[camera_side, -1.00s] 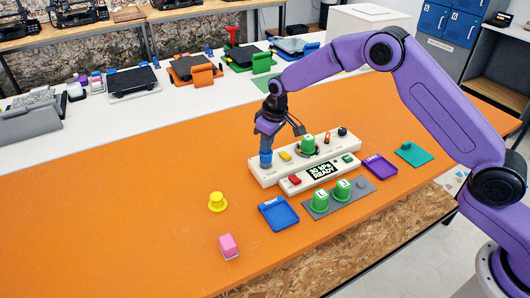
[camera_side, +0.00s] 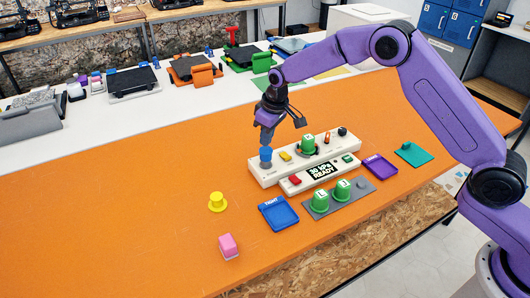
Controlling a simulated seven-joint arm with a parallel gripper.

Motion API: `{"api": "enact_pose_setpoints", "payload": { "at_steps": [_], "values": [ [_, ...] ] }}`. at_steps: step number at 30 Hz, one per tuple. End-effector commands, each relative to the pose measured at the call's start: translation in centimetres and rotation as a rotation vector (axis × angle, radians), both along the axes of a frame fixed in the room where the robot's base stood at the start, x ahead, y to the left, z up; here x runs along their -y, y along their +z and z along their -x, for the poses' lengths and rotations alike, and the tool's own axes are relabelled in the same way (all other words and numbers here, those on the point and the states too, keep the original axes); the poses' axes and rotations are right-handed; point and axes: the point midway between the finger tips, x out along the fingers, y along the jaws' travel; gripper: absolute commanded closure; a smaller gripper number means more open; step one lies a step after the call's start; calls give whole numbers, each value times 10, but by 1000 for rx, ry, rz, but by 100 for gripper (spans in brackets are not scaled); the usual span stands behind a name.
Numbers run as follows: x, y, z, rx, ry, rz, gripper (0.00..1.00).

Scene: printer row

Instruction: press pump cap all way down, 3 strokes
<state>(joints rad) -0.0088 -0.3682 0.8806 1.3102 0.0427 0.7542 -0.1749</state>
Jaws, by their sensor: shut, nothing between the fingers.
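The pump cap (camera_side: 266,153) is blue and sits on a grey post at the left end of the white console (camera_side: 262,178). It stands raised, with the grey post showing under it. My gripper (camera_side: 266,143) is shut and empty, its fingers pointing down just above the cap. I cannot tell whether the fingertips touch it. The display (camera_side: 322,171) on the console's front part reads "30 kPa READY".
A blue tray (camera_side: 279,213), a purple tray (camera_side: 380,167), a yellow knob (camera_side: 217,202) and a pink block (camera_side: 228,246) lie nearby. The orange table is clear at left.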

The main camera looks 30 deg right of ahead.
Motion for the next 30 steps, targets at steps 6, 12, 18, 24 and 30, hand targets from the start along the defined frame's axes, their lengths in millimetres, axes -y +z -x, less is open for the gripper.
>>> {"api": "enact_pose_setpoints", "payload": {
  "at_steps": [6,12,18,24,30],
  "values": [
    [0,19,-1,3,0,-1,100],
    [0,36,-1,3,0,-1,100],
    [0,52,-1,3,0,-1,100],
    [0,58,0,1,0,-1,100],
    [0,58,0,1,0,-1,100]
  ]
}}
